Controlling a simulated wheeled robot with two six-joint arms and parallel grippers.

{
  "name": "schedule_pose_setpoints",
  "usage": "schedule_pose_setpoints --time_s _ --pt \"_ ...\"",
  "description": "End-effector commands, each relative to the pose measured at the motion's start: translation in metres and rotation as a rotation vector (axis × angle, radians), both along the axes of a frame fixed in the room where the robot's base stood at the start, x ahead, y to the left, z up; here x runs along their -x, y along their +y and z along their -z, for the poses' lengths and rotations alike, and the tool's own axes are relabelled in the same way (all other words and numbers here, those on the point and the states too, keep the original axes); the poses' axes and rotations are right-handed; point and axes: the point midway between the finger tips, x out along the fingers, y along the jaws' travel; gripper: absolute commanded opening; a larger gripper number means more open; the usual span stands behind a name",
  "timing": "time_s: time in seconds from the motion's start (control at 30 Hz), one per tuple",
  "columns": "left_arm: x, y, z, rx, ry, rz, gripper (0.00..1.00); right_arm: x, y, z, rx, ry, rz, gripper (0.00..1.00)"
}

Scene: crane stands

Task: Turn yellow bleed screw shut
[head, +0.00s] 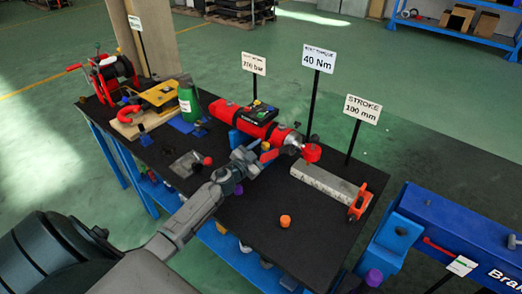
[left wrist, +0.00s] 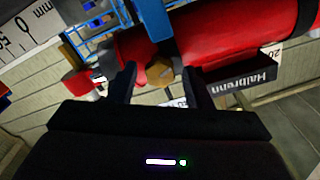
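The yellow bleed screw shows in the left wrist view as a brass-yellow hex head (left wrist: 160,72) on the side of the red cylinder (left wrist: 225,38). My left gripper (head: 262,157) is at the cylinder's near side. Its dark fingers (left wrist: 160,86) stand apart, one on each side of the screw head, with gaps showing. It is open. My right gripper is in neither view.
The black table (head: 245,212) also holds a grey scale bar (head: 322,182), an orange cap (head: 285,221), a green bottle (head: 188,103) and a yellow pump (head: 160,95). Signs on posts stand behind the cylinder. A blue beam (head: 450,235) is at the right. The table's front middle is mostly clear.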

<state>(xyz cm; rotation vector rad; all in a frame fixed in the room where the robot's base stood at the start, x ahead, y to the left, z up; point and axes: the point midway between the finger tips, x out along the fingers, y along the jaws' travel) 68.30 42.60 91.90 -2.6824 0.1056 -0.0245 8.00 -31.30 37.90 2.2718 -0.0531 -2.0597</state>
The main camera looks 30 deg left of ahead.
Motion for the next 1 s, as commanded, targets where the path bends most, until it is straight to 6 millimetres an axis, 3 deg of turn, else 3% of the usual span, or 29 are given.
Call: schedule_pose_setpoints --time_s 0.03,0.2,0.57,1.0 --pt "0.0001 0.0001 0.0000 0.000 0.000 0.000 0.34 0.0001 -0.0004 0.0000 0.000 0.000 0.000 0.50" --pt "0.0002 0.0001 0.0000 0.000 0.000 0.000 0.05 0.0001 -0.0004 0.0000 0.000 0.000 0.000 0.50" --pt "0.0003 0.0002 -0.0003 -0.058 -0.005 0.000 0.05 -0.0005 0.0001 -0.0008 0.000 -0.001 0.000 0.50" --pt "0.0002 0.0004 -0.0005 -0.401 -0.032 0.000 0.05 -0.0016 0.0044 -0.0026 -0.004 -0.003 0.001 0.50"
